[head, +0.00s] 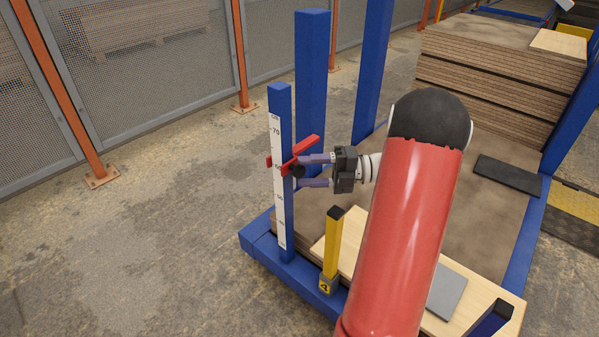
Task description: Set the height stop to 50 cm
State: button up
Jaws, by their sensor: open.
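The height stop is a red piece (306,150) on a blue post. A white scale (278,205) marked in cm runs down the post's front. The stop's red pointer sits below the 70 mark, around what looks like 60; the small figures are hard to read. A dark knob (297,172) shows on the post's right side at the stop. My gripper (300,171) reaches in from the right. Its two fingers are open, one above and one below the knob. I cannot tell whether they touch it.
A yellow post (332,245) marked 4 stands on the blue frame (260,247) below the gripper. Light boards (350,238) lie behind it. A board stack (490,75) stands back right. Taller blue posts (312,70) rise behind the scale. Floor is free at left.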

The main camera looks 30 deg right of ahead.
jog(key=shift+x, duration=1.25)
grip_shut()
